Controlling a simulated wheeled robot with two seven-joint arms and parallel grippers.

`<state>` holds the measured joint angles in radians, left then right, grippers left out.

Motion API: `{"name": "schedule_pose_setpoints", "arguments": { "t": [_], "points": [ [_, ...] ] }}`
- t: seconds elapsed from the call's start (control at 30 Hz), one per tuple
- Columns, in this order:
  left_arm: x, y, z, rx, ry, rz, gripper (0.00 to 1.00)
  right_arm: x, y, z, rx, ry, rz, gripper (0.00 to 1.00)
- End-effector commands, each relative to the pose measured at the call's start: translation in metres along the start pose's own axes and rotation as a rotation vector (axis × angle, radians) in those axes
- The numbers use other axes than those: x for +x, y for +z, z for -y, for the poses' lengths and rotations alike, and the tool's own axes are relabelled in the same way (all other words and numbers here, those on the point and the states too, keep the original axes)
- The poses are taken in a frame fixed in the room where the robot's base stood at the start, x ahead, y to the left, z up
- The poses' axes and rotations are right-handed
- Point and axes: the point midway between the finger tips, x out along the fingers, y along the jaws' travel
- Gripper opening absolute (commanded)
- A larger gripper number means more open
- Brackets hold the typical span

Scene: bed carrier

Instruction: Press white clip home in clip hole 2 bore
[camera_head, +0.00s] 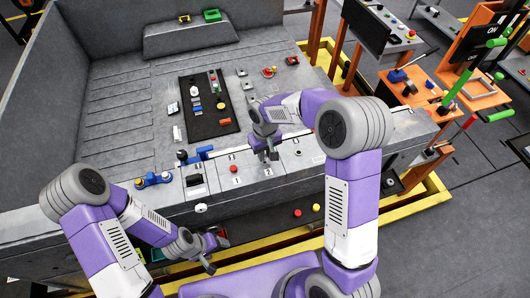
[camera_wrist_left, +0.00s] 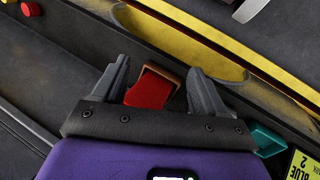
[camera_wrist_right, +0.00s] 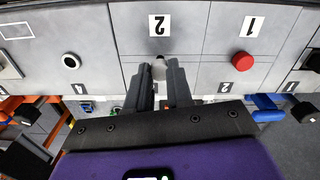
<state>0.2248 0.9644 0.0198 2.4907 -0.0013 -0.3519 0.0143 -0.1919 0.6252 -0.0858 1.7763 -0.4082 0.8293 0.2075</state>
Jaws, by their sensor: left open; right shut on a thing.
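My right gripper (camera_wrist_right: 161,75) is shut on a small whitish clip (camera_wrist_right: 157,61). The clip's tip meets the grey panel just below the upside-down label 2 (camera_wrist_right: 159,25) in the right wrist view. The clip hole 2 bore is hidden behind the clip and fingers, so I cannot tell how deep the clip sits. In the head view my right gripper (camera_head: 266,154) is over the panel near label 2 (camera_head: 267,172). My left gripper (camera_wrist_left: 156,82) is open, low in front of the carrier, with a red block (camera_wrist_left: 150,90) visible beyond its fingers.
A red cap (camera_wrist_right: 242,61) sits by label 1, to the right in the right wrist view. A white-ringed hole (camera_wrist_right: 70,60) is on the other side. A yellow rail (camera_wrist_left: 190,38) and a teal piece (camera_wrist_left: 267,140) are near my left gripper. A black tray (camera_head: 209,103) lies behind.

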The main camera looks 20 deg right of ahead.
Motion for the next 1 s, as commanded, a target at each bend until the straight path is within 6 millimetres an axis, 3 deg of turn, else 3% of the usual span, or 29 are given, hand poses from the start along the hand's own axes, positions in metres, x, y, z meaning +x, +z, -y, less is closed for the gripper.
{"name": "schedule_pose_setpoints", "arguments": {
  "t": [0.67, 0.7, 0.8, 0.87, 1.0],
  "points": [
    [0.013, -0.001, 0.005, 0.000, 0.000, 0.000, 0.72, 0.017, 0.000, 0.000, 0.000, 0.000, 0.000, 0.00],
    [0.012, -0.001, 0.005, 0.000, 0.000, 0.000, 0.72, 0.017, 0.000, 0.000, 0.000, 0.000, 0.000, 0.25],
    [0.012, -0.001, 0.004, 0.000, 0.000, 0.000, 0.72, 0.016, 0.000, 0.000, 0.000, 0.000, 0.000, 0.41],
    [0.012, -0.001, 0.004, 0.000, 0.000, 0.000, 0.72, 0.016, 0.000, 0.000, 0.000, 0.000, 0.000, 0.50],
    [0.012, -0.001, 0.004, 0.000, 0.000, 0.000, 0.72, 0.016, 0.000, 0.000, 0.000, 0.000, 0.000, 0.50]
  ]
}}
